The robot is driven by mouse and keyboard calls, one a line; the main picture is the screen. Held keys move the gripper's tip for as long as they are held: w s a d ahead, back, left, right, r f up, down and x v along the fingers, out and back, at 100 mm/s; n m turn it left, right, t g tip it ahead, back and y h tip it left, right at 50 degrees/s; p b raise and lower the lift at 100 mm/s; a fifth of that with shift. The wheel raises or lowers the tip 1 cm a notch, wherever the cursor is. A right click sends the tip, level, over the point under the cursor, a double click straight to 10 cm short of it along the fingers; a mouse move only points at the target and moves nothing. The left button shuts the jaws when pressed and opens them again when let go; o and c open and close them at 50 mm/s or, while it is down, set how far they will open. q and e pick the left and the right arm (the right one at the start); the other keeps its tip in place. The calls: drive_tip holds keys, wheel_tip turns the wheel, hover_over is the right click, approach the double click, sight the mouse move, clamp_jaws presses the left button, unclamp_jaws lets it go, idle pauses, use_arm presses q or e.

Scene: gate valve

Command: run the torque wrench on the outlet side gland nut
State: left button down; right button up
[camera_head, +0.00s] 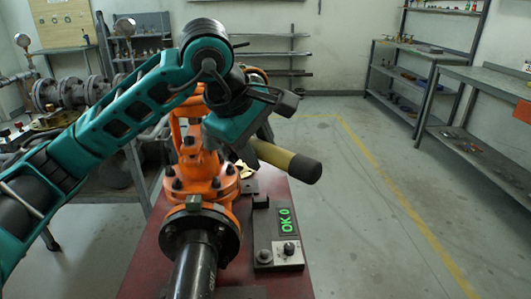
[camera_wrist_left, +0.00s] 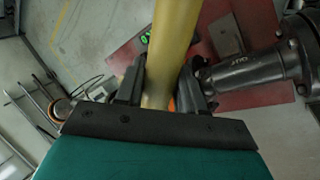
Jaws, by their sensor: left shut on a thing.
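My left gripper (camera_head: 262,118) is shut on the yellow handle (camera_head: 271,154) of a tool with a dark end, probably the torque wrench. It holds the handle over the right side of the orange gate valve (camera_head: 197,165). In the left wrist view the yellow handle (camera_wrist_left: 172,45) runs up between both fingers (camera_wrist_left: 162,92). The dark outlet pipe (camera_wrist_left: 245,70), marked "OUT", lies to its right; it also shows in the head view (camera_head: 196,268). The tool's head and the gland nuts are hidden behind my gripper and arm. My right gripper is out of view.
The valve stands on a red bench (camera_head: 150,262). A control box (camera_head: 278,256) with a knob and a green display (camera_head: 286,221) reading "OK 0" sits right of the valve. Shelving (camera_head: 425,65) stands far right. The floor between is clear.

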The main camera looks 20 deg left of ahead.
use_arm(q)
drive_tip(key=shift+w+a+r+b, duration=0.1)
drive_tip(key=shift+w+a+b, duration=0.2)
drive_tip(key=shift+a, duration=0.7)
drive_tip(key=shift+w+a+b, duration=0.15)
drive_tip(key=shift+w+a, duration=0.15)
drive_tip(key=shift+a, duration=0.7)
drive_tip(key=shift+w+a, duration=0.3)
drive_tip(key=shift+a, duration=0.7)
drive_tip(key=shift+w+a, duration=0.25)
drive_tip(key=shift+a, duration=0.7)
drive_tip(key=shift+w+a, duration=0.1)
drive_tip(key=shift+a, duration=0.2)
drive_tip(key=shift+f+b, duration=0.95)
drive_tip(key=shift+f, duration=0.4)
